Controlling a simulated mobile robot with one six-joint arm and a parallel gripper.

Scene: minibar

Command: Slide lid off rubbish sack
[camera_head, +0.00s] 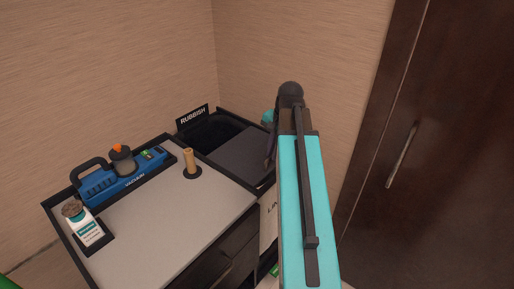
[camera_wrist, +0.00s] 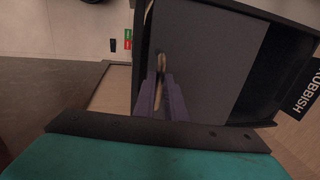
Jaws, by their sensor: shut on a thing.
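The rubbish sack (camera_head: 207,133) stands in a dark frame at the back of the cart in the head view, marked by a RUBBISH sign (camera_head: 193,116). Its flat dark grey lid (camera_head: 245,154) covers the side near my arm and leaves a black opening on the sign side. In the wrist view the lid (camera_wrist: 205,50) lies left of the dark opening (camera_wrist: 268,75). My gripper (camera_wrist: 161,78) is shut on the small pale lid handle (camera_wrist: 161,62). In the head view my arm mostly hides the gripper and handle.
A dark wooden door (camera_head: 440,150) with a metal handle stands close at the right. Walls close in behind the sack.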

